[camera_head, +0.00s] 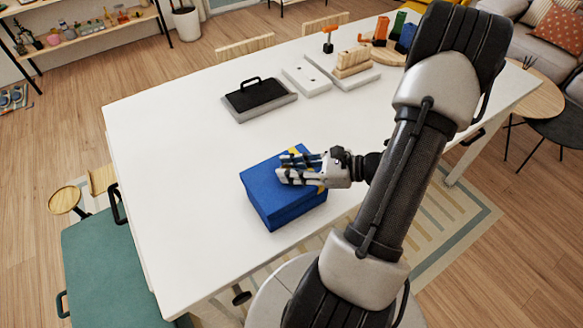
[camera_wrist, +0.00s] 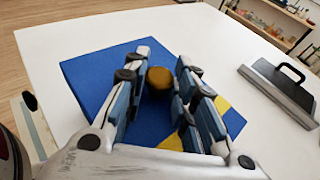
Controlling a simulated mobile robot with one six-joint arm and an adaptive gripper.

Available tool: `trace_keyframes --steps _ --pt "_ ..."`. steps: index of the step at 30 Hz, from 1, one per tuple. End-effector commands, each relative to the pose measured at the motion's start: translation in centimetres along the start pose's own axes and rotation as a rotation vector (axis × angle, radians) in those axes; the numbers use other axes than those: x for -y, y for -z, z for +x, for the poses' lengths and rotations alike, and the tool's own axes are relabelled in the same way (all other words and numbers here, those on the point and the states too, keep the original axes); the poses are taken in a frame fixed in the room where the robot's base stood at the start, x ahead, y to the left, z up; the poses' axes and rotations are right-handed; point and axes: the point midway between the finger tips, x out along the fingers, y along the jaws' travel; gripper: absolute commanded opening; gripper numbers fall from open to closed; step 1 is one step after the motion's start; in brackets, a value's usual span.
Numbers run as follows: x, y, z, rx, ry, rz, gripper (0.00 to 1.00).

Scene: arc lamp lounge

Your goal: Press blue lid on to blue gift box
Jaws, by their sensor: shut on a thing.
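The blue gift box (camera_head: 283,207) stands on the white table, near its front edge. The blue lid (camera_head: 262,179) lies over its top, and I see no clear gap between them in the head view. The lid also shows in the wrist view (camera_wrist: 90,80), with yellow ribbon bands and a round gold-brown knob (camera_wrist: 159,79). My gripper (camera_head: 286,169) reaches in from the right, low over the lid, its fingers (camera_wrist: 161,72) on both sides of the knob and shut on it. My fingers hide part of the lid, and the far seam is not visible.
A grey tray with a black handled plate (camera_head: 259,99) stands behind the box. White boards (camera_head: 307,80), wooden blocks (camera_head: 353,61) and an orange tool (camera_head: 328,40) are at the back. The white table (camera_head: 170,150) is clear left of the box. A green bench (camera_head: 108,265) stands at the left.

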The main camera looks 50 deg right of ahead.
Motion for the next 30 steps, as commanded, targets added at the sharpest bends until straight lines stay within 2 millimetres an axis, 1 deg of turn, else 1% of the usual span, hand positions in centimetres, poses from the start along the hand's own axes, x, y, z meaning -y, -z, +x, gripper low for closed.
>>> trace_keyframes --steps 17,30 --pt "0.0 0.0 0.0 0.0 0.0 0.0 0.01" --pt "0.0 1.0 0.3 0.0 0.0 0.0 0.01"
